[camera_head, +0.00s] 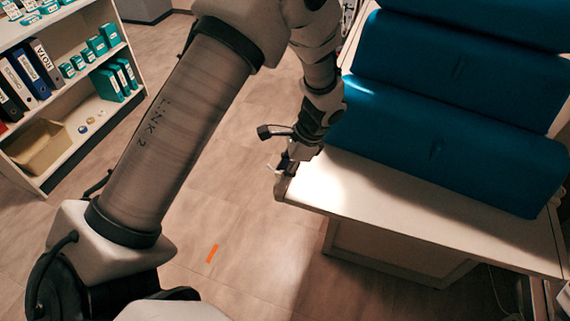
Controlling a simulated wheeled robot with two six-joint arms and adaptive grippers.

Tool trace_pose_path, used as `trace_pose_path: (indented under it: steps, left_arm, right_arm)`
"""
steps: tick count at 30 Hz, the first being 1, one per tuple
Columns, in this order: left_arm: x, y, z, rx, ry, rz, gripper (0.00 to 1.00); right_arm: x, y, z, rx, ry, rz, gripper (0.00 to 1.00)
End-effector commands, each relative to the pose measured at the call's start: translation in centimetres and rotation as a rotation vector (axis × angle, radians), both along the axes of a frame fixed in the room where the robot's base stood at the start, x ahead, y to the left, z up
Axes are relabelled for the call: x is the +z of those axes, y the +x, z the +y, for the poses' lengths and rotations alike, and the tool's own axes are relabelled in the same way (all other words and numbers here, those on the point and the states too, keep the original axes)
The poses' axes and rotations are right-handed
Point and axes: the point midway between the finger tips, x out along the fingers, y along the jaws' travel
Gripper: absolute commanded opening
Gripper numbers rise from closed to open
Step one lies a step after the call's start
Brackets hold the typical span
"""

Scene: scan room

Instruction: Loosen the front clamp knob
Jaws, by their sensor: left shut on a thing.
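My left gripper (287,164) is at the near left corner of the pale table (330,187), pointing down. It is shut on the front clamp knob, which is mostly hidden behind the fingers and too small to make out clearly. My left arm reaches across the picture from the lower left and bends down to that corner. My right gripper is not in view.
Blue padded cushions (445,140) lie on the table, right of my gripper. A white shelf (98,142) with binders and green boxes stands at the left. The floor between is clear except for an orange strip (212,253).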

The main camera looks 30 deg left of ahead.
Motion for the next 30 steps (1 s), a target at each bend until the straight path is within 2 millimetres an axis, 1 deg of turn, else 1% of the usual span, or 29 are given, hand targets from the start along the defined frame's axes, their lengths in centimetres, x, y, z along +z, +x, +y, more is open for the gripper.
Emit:
trace_pose_path:
  steps: [1,9,19,30]
  left_arm:
    - [0.0,-0.2,0.0,0.046,-0.002,0.009,0.00]
    - [0.0,-0.2,0.1,0.305,0.000,0.010,0.01]
    - [0.0,-0.2,0.3,0.619,0.000,0.010,0.07]
    - [0.1,0.0,0.4,0.929,-0.001,0.004,0.08]
  right_arm:
    - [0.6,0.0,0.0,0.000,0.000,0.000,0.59]
    - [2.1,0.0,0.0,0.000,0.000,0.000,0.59]
    - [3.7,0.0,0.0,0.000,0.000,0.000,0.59]
    - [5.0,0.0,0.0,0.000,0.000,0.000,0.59]
